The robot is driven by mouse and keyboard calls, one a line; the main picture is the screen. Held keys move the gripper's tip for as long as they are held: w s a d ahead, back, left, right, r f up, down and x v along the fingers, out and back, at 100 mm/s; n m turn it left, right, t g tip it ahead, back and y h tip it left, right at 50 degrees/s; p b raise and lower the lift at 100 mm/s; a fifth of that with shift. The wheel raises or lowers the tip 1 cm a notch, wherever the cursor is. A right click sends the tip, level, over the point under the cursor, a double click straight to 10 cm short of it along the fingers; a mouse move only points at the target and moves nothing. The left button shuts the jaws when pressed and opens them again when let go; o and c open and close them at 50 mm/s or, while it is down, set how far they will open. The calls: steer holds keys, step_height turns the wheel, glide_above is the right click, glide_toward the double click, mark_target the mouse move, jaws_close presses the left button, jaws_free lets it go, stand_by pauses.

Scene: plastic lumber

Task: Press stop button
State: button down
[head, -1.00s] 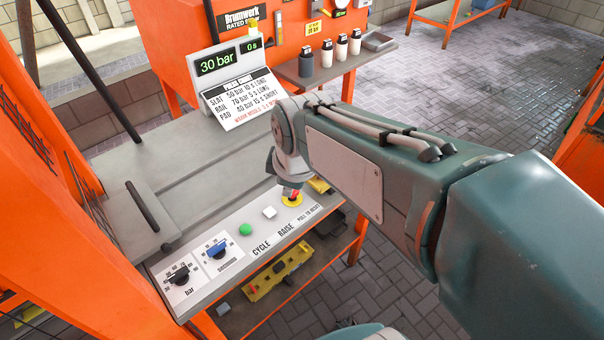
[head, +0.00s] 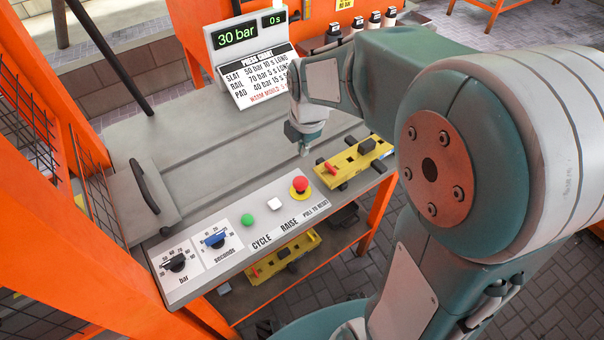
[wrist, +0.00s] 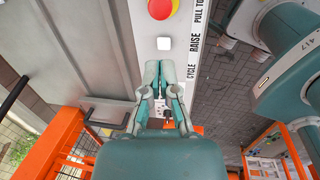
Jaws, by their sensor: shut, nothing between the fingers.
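The stop button (head: 300,185) is a red mushroom head on a yellow round base, at the right end of the press's white control strip, beside the label PULL TO RESET. It is cut by the top edge of the wrist view (wrist: 161,8). My gripper (head: 304,150) points down just behind the button in the head view, apart from it. In the wrist view my gripper (wrist: 160,68) has its two fingers together with nothing between them. I cannot tell whether the button is pressed in.
The white RAISE button (head: 275,204), green CYCLE button (head: 247,220), blue seconds knob (head: 214,241) and black bar knob (head: 177,264) share the strip. A yellow tool (head: 352,162) lies to its right. The display (head: 248,31) reads 30 bar and 0 s.

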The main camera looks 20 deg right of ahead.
glide_toward(300, 182)
steer(key=f, duration=0.4)
steer(key=w+f, duration=0.1)
steer(key=f, duration=0.2)
steer(key=shift+w, duration=0.1)
steer(key=shift+w+d+f, duration=0.1)
steer(key=shift+d+f, duration=0.05)
steer(key=shift+f, duration=0.2)
steer(key=shift+f, duration=0.1)
